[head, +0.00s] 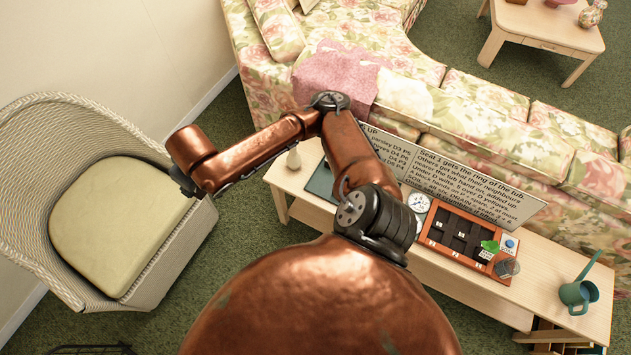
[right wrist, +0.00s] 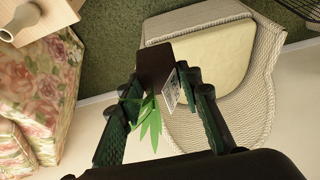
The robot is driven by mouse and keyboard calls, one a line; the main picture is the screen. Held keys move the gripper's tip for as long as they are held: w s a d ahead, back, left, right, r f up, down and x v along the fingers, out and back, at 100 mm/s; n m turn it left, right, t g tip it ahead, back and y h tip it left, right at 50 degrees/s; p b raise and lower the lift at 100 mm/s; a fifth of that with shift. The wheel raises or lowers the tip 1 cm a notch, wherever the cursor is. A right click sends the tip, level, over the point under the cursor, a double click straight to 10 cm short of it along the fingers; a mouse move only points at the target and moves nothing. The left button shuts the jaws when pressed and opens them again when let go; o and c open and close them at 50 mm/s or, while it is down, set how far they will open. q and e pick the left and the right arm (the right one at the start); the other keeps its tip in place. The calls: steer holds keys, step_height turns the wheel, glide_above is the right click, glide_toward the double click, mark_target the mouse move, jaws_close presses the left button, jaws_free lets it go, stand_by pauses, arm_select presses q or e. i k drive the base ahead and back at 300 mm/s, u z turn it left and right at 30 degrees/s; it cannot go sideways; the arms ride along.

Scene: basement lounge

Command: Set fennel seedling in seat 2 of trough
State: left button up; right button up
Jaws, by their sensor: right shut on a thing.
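The seedling (right wrist: 155,65) is a dark brown block with narrow green leaves and a white printed tag. In the right wrist view it sits between the fingers of my right gripper (right wrist: 160,92), which is shut on it. The tag's print is too small to read. In the head view my right arm reaches left, with its gripper end near the armchair; the seedling is not clearly visible there. The orange trough (head: 455,257) with dark compartments and small white number tags lies on the wooden table, well to the right of the gripper. My left gripper is not in view.
A leafy plant (head: 490,246) with a dark label stands at the trough's right end, near a blue button (head: 510,244) and a dark cup (head: 507,268). A teal watering can (head: 578,293) stands farther right. Text boards (head: 480,178) stand behind. A wicker armchair (head: 110,220) is at left.

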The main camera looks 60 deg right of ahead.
mark_target(456, 246)
steer(key=u, duration=0.1)
steer(key=k, duration=1.6)
steer(key=z, duration=1.4)
